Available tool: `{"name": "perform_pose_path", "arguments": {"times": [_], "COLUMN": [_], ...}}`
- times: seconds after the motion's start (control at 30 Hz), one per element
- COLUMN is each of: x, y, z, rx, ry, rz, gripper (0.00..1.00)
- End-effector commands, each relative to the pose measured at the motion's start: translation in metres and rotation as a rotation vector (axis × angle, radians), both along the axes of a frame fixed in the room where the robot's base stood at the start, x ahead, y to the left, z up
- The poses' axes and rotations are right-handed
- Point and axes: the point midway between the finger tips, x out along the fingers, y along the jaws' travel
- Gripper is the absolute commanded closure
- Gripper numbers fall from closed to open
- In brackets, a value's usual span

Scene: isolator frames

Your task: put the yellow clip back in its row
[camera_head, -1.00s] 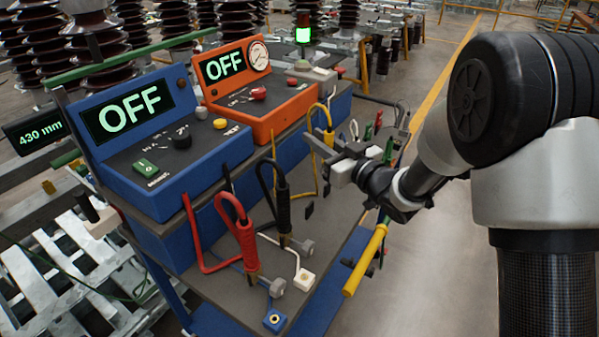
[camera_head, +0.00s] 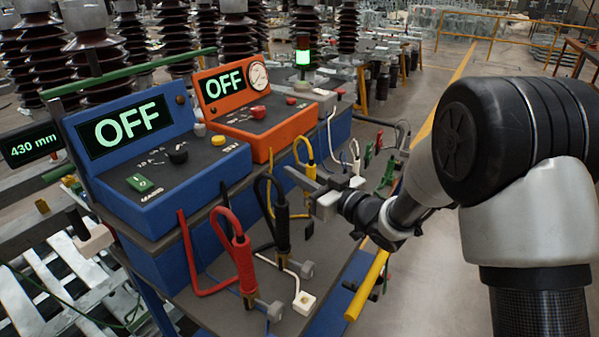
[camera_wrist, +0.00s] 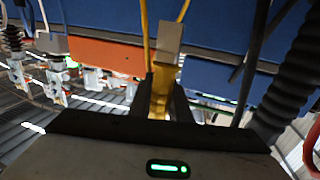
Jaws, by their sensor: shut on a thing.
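The yellow clip (camera_head: 310,171) is in my gripper (camera_head: 308,188), above the cart's shelf, with its yellow lead looping up behind it. In the wrist view my gripper (camera_wrist: 163,78) has its dark fingers closed on the yellow clip (camera_wrist: 160,95). The black clip (camera_head: 283,226) and red clip (camera_head: 243,264) stand on the shelf, nearer the camera. The white clip (camera_head: 356,160) and green clips (camera_head: 368,155) are farther along, past my gripper. The gripper partly covers the yellow clip's lower end, and the shelf spot beneath it is hidden.
A blue unit (camera_head: 165,155) and an orange unit (camera_head: 268,130), both reading OFF, stand left of the clips. A white block (camera_head: 304,303) lies near the shelf's front. A yellow bar (camera_head: 366,287) runs along the right edge. Open floor lies right of the cart.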

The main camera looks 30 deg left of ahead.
Motion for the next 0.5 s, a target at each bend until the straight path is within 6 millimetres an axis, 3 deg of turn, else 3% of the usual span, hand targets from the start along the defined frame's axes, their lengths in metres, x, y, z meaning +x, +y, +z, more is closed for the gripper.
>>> {"name": "perform_pose_path", "arguments": {"times": [0.3, 0.5], "x": [0.001, 0.000], "y": [-0.001, 0.000], "z": [-0.035, -0.044], "rx": [0.001, 0.001], "ry": [-0.001, -0.001], "rz": [-0.001, -0.001], "gripper": [1.00, 1.00]}}
